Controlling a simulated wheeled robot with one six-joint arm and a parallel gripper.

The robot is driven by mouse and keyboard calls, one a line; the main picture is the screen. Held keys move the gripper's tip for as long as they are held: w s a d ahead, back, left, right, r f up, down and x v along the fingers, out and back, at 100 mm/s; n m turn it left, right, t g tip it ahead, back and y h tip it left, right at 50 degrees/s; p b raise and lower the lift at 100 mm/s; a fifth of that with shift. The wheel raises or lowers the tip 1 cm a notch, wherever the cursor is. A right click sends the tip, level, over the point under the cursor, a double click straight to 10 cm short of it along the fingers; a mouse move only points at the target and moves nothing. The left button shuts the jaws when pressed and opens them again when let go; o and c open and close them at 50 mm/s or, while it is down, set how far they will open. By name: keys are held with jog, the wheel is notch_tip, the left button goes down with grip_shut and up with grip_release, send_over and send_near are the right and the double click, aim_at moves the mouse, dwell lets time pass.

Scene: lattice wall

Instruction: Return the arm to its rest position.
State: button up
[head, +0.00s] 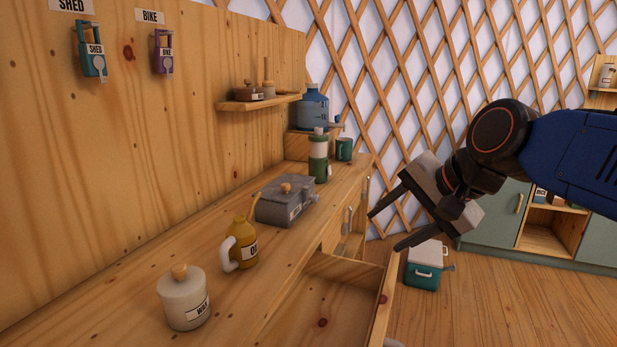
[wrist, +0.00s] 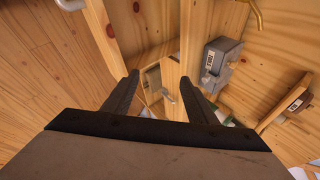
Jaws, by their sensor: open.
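My gripper (head: 384,229) hangs at the right in the head view, at the end of my blue arm. Its two dark fingers are spread apart with nothing between them. It is in the air beside the wooden counter, to the right of the open drawer (head: 318,300). In the wrist view the open fingers of my gripper (wrist: 160,90) point toward the wooden furniture, and a grey box (wrist: 222,62) shows to their right.
The counter holds a WAX jar (head: 184,298), an oil can (head: 241,246), a grey box (head: 284,201), a green-and-white canister (head: 318,160) and a mug (head: 344,149). A teal cooler (head: 424,268) stands on the floor.

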jog(key=s+d+f+n+g+h, duration=0.1)
jog(key=s+d+f+n, duration=0.3)
jog(key=f, duration=0.5)
jog(key=s+d+f+n+h, duration=0.3)
jog(key=s+d+f+n, duration=0.1)
jog(key=s+d+f, duration=0.5)
jog(key=shift+s+d+f+n+g+h, duration=0.15)
jog(key=shift+s+f+n+g+h, duration=0.2)
jog(key=shift+f, duration=0.45)
jog(key=shift+w, duration=0.1)
dwell(2.5)
